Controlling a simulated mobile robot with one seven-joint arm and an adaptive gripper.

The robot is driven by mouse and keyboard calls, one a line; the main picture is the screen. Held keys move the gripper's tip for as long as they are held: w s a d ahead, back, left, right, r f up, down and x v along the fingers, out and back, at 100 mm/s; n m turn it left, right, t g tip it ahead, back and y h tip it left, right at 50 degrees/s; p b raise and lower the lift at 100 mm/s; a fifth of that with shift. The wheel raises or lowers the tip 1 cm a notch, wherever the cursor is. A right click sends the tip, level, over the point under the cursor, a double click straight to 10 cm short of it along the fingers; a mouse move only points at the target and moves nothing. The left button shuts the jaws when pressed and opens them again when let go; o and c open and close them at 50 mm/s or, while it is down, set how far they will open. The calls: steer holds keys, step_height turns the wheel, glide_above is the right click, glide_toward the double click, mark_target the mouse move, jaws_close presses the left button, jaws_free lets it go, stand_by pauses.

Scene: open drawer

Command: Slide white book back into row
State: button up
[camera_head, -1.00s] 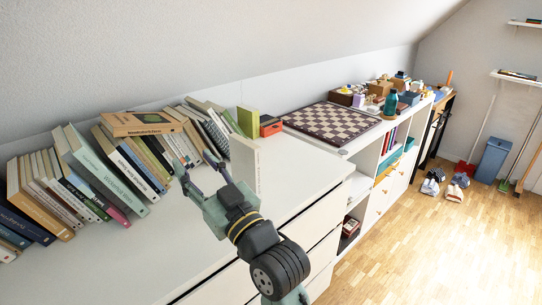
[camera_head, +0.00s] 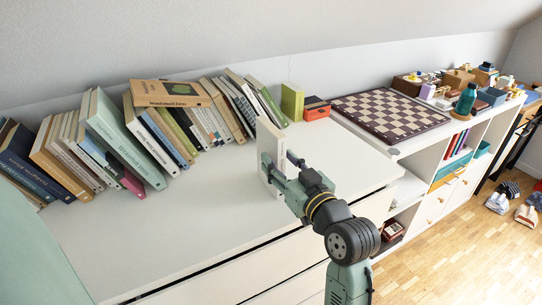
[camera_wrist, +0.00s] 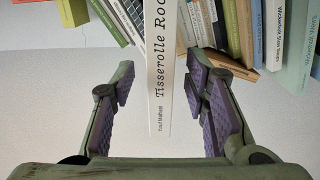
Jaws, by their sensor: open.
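The white book (camera_head: 268,138) stands upright on the white dresser top, in front of and apart from the leaning row of books (camera_head: 190,128). Its spine, with dark lettering, faces the camera in the wrist view (camera_wrist: 160,60). My gripper (camera_head: 279,163) is open, with its fingers on either side of the spine. In the wrist view my gripper (camera_wrist: 158,85) shows a gap between each purple finger pad and the book. The lower end of the book is partly hidden by my gripper in the head view.
An orange-tan book (camera_head: 168,93) lies flat on top of the row. A green book (camera_head: 292,102) and a red box (camera_head: 316,110) stand at the right of the row. A chessboard (camera_head: 390,113) lies further right. The dresser top (camera_head: 170,225) in front is clear.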

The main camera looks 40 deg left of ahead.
mark_target(270, 151)
steer(key=p+x, duration=0.2)
steer(key=x, duration=0.3)
steer(key=shift+a+f, duration=0.15)
jaws_close()
stand_by(0.4)
